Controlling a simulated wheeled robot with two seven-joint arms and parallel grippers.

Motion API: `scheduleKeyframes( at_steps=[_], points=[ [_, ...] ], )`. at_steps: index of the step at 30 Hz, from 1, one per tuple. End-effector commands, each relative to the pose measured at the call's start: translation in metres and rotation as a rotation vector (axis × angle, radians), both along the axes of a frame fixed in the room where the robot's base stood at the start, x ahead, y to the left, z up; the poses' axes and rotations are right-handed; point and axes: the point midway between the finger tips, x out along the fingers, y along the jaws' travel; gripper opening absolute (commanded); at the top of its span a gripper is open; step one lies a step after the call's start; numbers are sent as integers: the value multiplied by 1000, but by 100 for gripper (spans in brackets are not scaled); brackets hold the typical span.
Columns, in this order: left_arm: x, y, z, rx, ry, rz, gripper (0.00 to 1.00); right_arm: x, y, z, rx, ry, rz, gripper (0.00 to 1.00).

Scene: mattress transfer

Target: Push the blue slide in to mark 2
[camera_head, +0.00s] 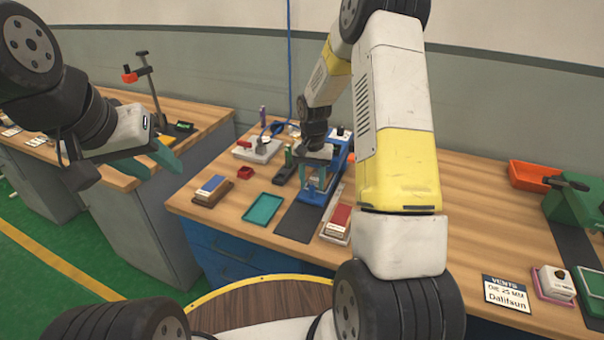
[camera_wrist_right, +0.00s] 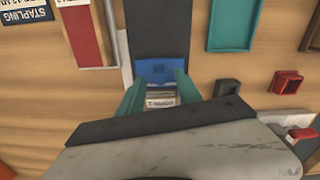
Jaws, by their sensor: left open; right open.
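A blue fixture (camera_head: 338,165) stands on the bench at the back end of a dark strip, partly hidden by my right arm. In the right wrist view a blue block (camera_wrist_right: 157,70), which may be the slide, lies just beyond the fingertips at the strip's end. A pale label (camera_wrist_right: 161,101) with small print sits nearer, between the fingers. My right gripper (camera_wrist_right: 158,92) is open, one teal finger on each side; I cannot tell whether they touch anything. My left gripper (camera_head: 163,161) is open and empty, off the bench's left end. I cannot make out mark 2.
The dark strip (camera_head: 297,221) runs to the bench's front edge. A small red box (camera_head: 245,172) is behind the tray.

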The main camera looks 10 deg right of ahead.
Motion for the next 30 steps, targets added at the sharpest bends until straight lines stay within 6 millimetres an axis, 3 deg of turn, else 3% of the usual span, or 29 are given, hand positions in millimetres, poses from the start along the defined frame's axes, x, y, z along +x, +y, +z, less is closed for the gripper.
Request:
scheduleKeyframes(
  at_steps=[3, 9, 23, 26, 30],
  points=[
    [0, 0, 0, 0, 0, 0, 41, 1, 0, 23, 0, -4, -1, 41],
    [0, 0, 0, 0, 0, 0, 41, 1, 0, 45, 0, -2, 0, 41],
    [0, 0, 0, 0, 0, 0, 41, -2, 0, 57, 3, -12, 5, 41],
    [0, 0, 0, 0, 0, 0, 41, -10, 2, 84, 8, -45, 27, 41],
    [0, 0, 0, 0, 0, 0, 41, -37, 6, 142, 23, -121, 83, 41]
  ],
)
